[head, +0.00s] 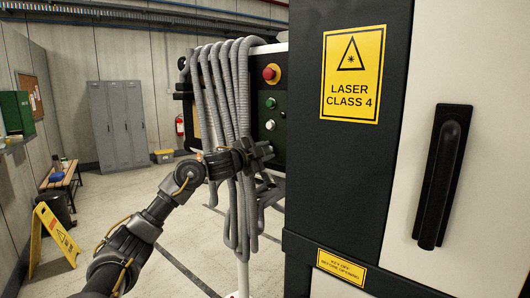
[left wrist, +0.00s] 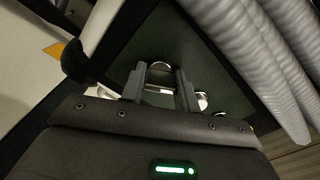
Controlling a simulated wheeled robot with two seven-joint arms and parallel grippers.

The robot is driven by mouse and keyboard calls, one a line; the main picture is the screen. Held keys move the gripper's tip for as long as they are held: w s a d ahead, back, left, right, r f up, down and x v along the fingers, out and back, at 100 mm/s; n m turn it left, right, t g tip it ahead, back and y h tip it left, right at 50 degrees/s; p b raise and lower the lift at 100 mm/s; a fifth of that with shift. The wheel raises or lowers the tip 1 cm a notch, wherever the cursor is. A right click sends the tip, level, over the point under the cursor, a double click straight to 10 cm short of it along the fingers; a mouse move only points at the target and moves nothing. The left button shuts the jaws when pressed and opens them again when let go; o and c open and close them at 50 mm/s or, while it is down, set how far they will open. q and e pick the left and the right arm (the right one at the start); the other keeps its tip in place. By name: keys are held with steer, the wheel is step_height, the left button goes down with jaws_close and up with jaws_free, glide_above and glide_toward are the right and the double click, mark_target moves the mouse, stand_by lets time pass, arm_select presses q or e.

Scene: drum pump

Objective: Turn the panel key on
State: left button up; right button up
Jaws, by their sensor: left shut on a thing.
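The dark control panel (head: 282,100) has a red stop button (head: 270,73), a green button (head: 270,103) and a silver round control (head: 270,125) in a column. My left gripper (head: 264,152) is at the panel's lower part, just below these controls. My right gripper is not in view.
Grey corrugated hoses (head: 225,90) hang beside the panel, close to my left wrist; they also show in the left wrist view (left wrist: 250,60). A dark cabinet with a laser sign (head: 352,75) and a black door handle (head: 443,175) stands at right. A yellow floor sign (head: 55,235) stands left.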

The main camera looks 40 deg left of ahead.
arm_select(q)
steer(key=shift+m, duration=0.4)
steer(key=m+b, duration=0.1)
steer(key=m, duration=0.4)
steer(key=shift+m, duration=0.3)
steer(key=m, duration=0.5)
steer(key=shift+f+b, duration=0.1)
steer(key=shift+b, duration=0.3)
steer(key=shift+m, duration=0.4)
steer(key=o, duration=1)
steer(key=shift+s, duration=0.15)
